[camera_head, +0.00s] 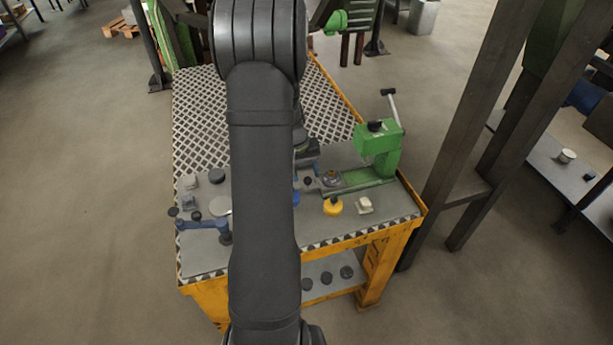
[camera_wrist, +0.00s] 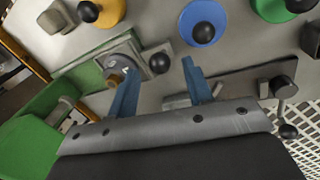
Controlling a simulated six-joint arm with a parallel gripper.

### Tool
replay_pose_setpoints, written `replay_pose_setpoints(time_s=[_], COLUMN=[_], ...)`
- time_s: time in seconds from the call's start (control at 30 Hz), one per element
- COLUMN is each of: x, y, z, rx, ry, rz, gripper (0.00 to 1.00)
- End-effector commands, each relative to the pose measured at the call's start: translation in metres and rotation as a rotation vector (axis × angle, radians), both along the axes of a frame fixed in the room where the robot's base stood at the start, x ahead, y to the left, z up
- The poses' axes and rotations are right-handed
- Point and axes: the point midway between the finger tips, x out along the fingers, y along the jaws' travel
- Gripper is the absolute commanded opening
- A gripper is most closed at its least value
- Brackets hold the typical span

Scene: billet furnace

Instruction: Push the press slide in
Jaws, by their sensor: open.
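The green press (camera_head: 378,150) stands on the right side of the table, with a lever on top. Its slide (camera_head: 332,180) is a grey plate on the green base, bearing a round metal piece. In the wrist view the slide (camera_wrist: 136,46) carries a brass-coloured piece (camera_wrist: 116,79) and has a black ball knob (camera_wrist: 160,63) at its end. My gripper (camera_wrist: 160,67) is open, its two blue fingers pointing at the slide's end. The knob appears between the fingertips; I cannot tell whether they touch. In the head view my arm hides most of the gripper.
A yellow knobbed piece (camera_head: 333,205) and a pale block (camera_head: 364,206) lie in front of the press. A blue knobbed piece (camera_wrist: 203,24) lies close to the fingers. A blue lever fixture (camera_head: 205,225) stands at the table's left. A dark post (camera_head: 480,130) rises beyond the right edge.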

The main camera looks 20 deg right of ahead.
Motion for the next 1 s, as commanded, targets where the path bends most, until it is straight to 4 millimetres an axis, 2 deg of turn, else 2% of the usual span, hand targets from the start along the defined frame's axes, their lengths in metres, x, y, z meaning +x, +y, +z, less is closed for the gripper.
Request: replay_pose_setpoints(time_s=[0.2, 0.5, 0.53, 0.77, 0.9, 1.0], x=[-0.001, -0.001, -0.001, -0.001, -0.001, -0.001], y=[-0.004, -0.004, -0.004, -0.004, -0.005, -0.015], z=[-0.019, -0.021, -0.021, -0.021, -0.021, -0.021], rx=[-0.001, 0.0, 0.0, 0.0, 0.0, 0.0], ry=[0.0, -0.001, -0.001, -0.001, -0.001, -0.001], rz=[0.0, 0.0, 0.0, 0.0, 0.0, -0.004], gripper=[0.46, 0.46, 0.44, 0.0, 0.0, 0.0])
